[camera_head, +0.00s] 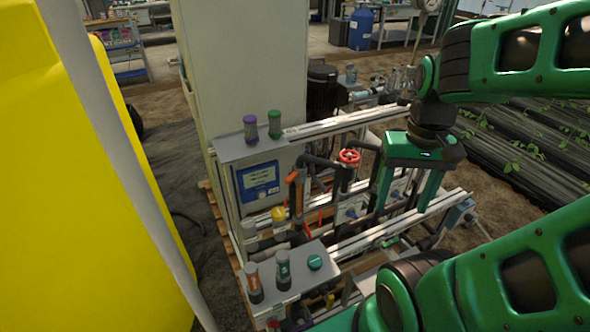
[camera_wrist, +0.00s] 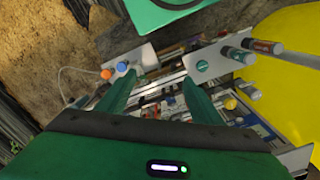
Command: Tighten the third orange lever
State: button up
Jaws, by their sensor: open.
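Small orange levers show on the skid's pipework in the head view: one orange piece (camera_head: 307,230) sits low, left of my gripper, and a larger orange upright part (camera_head: 292,190) stands farther left. I cannot tell which is the third lever; others may be hidden behind pipes and my gripper. My green gripper (camera_head: 403,207) is open and empty, pointing down over the right part of the skid. In the wrist view its two fingers (camera_wrist: 159,78) are spread above rails and pipes. The levers are too small to make out there.
A red handwheel (camera_head: 349,157) stands left of my gripper. Metal rails (camera_head: 350,122) run across the skid. A grey plate carries a green knob (camera_head: 315,262) and two bottles. A tall cabinet (camera_head: 245,70) stands behind, a yellow tank (camera_head: 70,180) at left. Plant beds lie right.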

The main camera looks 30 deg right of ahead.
jog(key=shift+w+a+r+n+t, duration=0.1)
jog(key=shift+a+r+n+t, duration=0.1)
jog(key=shift+r+n+t, duration=0.15)
jog(key=c, duration=0.5)
jog(key=w+a+n, duration=0.1)
jog(key=w, duration=0.1)
jog(key=w+a+t, duration=0.1)
jog(key=w, duration=0.2)
jog(key=w+a+n, duration=0.1)
jog(key=w, duration=0.2)
jog(key=shift+a+r+n+t+h, duration=0.15)
jog(key=shift+r+n+t+h, duration=0.05)
jog(key=shift+n+t+h, duration=0.15)
grip_shut()
jog(key=n+t+y, duration=0.1)
jog(key=n+y, duration=0.2)
jog(key=n, duration=0.6)
send_over(297, 174)
jog(key=s+a, duration=0.3)
notch_tip(297, 174, down, 3)
jog(key=x, duration=0.9)
jog(key=shift+w+d+f, duration=0.25)
jog(key=shift+w+d, duration=0.05)
